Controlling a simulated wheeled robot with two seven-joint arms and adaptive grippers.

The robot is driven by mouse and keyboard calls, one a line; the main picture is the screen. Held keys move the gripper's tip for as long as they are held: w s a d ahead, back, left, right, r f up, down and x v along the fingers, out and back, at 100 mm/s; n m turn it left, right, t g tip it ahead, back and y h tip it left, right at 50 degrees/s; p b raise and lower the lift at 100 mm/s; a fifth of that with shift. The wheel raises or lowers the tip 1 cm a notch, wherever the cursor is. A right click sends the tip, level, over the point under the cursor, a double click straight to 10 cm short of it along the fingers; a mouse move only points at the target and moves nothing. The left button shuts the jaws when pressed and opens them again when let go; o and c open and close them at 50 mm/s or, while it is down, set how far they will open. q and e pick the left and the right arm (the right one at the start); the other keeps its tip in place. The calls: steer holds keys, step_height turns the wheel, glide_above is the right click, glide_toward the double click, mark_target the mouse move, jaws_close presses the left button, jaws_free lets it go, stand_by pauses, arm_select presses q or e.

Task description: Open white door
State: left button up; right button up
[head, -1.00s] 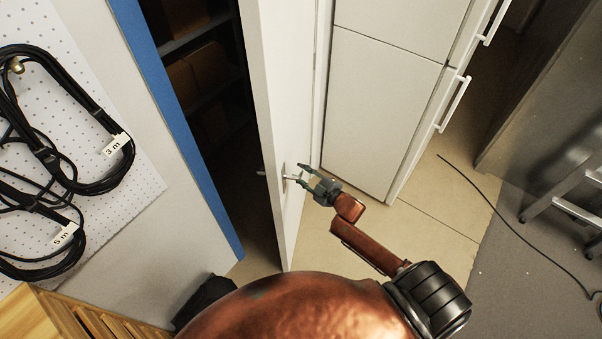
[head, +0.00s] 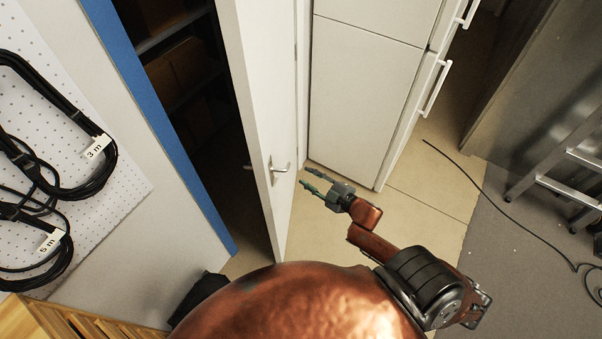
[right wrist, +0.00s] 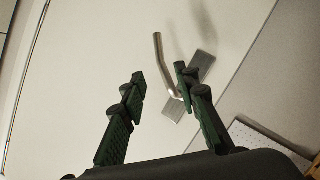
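The white door (head: 262,95) stands ajar in the head view, with a dark gap to its left. Its silver lever handle (head: 280,168) is on the face toward my right gripper. My right gripper (head: 308,180) is open and empty, a short way to the right of the handle and apart from it. In the right wrist view, the fingers of the right gripper (right wrist: 155,88) are spread, and the handle (right wrist: 163,62) shows beyond them against the door (right wrist: 90,60). My left gripper is not in view.
Behind the door is a dark space with shelves (head: 175,40). A white fridge (head: 365,90) stands to the right of the door. A pegboard with black cables (head: 60,190) is at the left. Floor between door and fridge is clear.

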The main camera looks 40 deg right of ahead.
steer(key=shift+s+d+r, duration=0.1)
steer(key=shift+s, duration=0.25)
steer(key=shift+c, duration=0.6)
